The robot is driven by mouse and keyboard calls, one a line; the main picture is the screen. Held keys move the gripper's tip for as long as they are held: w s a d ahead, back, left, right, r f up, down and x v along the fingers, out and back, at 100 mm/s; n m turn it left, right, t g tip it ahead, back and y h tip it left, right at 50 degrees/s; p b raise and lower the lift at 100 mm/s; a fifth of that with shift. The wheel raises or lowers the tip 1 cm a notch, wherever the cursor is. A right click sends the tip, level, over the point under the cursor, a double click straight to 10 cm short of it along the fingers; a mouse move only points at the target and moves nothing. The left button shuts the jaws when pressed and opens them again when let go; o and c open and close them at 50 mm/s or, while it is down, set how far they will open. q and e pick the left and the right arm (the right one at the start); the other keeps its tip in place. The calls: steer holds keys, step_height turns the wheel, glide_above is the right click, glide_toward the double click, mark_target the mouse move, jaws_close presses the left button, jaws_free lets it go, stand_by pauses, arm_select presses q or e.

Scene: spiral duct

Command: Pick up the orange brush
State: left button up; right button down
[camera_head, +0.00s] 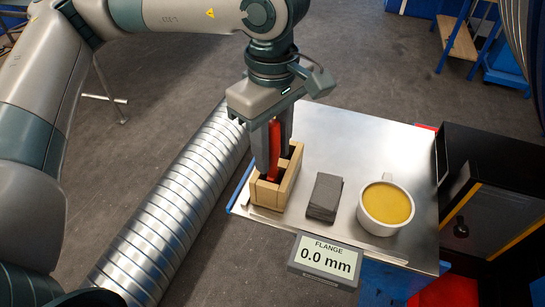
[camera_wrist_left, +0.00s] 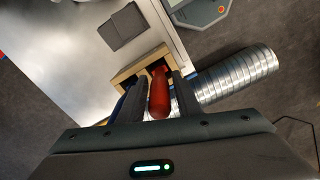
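The orange brush (camera_head: 274,150) stands upright in a small wooden box (camera_head: 270,194) on the metal table. Only its red-orange handle shows; its lower end is hidden in the box. The handle also shows in the wrist view (camera_wrist_left: 159,92). My left gripper (camera_head: 272,168) points down over the box, with one finger on each side of the handle. In the wrist view its fingers (camera_wrist_left: 160,82) are apart, and a gap shows beside the handle, so it looks open around it. My right gripper is not in view.
Grey pads (camera_head: 324,196) lie right of the box. A cup of yellow stuff (camera_head: 385,205) stands further right. A display reading 0.0 mm (camera_head: 325,262) is at the table's front edge. A spiral metal duct (camera_head: 170,210) runs left of the table. A black cabinet (camera_head: 490,190) stands at right.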

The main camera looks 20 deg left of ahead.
mark_target(273, 121)
arm_select(q)
jaws_close()
steer(key=shift+r, duration=0.15)
steer(key=shift+r+b, duration=0.45)
steer(key=shift+r, duration=0.15)
step_height(273, 121, up, 8)
steer(key=b, duration=0.2)
steer(key=shift+f+b, duration=0.25)
steer(key=shift+b, duration=0.05)
steer(key=shift+r, duration=0.55)
